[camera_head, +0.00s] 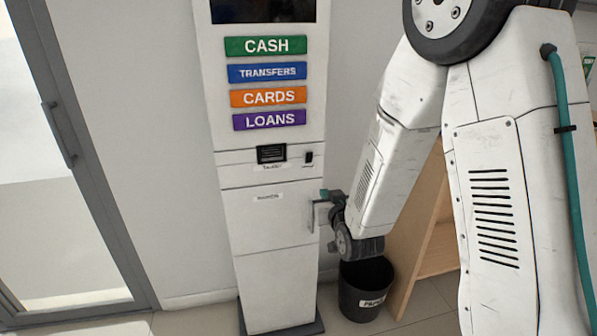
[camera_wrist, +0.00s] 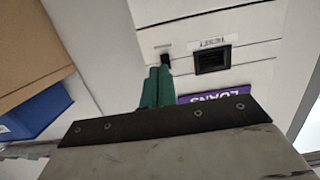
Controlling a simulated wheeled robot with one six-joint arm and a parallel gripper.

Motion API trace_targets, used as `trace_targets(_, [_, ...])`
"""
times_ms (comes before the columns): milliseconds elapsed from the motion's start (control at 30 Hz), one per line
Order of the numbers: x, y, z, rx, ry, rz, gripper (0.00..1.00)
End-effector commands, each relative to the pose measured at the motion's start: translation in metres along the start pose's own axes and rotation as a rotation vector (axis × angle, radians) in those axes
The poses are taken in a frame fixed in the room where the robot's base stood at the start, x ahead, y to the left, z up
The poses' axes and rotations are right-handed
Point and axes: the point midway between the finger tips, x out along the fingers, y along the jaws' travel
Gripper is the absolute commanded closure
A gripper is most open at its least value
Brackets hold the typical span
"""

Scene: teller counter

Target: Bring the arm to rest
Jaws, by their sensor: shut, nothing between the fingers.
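My gripper has green fingers (camera_wrist: 156,86) that are shut together with nothing between them in the wrist view. They point towards the white kiosk front, near the dark ticket slot (camera_wrist: 212,59); I cannot tell the exact gap. In the head view my arm reaches down from the upper right and bends at the wrist. My gripper (camera_head: 324,197) is small there, beside the right edge of the kiosk (camera_head: 262,225), below the slot's height. Its fingertips are hard to make out in that view.
The kiosk carries CASH, TRANSFERS, CARDS and LOANS panels (camera_head: 269,119). A dark bin (camera_head: 362,308) stands on the floor below my wrist. A wooden unit (camera_head: 412,235) stands behind my arm. A grey-framed door (camera_head: 75,185) is at the left. A blue object (camera_wrist: 36,112) shows in the wrist view.

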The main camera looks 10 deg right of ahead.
Motion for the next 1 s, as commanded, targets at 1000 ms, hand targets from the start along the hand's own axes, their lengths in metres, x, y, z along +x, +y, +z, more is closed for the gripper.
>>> trace_targets(1000, [-0.274, 0.018, -0.001, -0.018, -1.396, -0.035, 1.00])
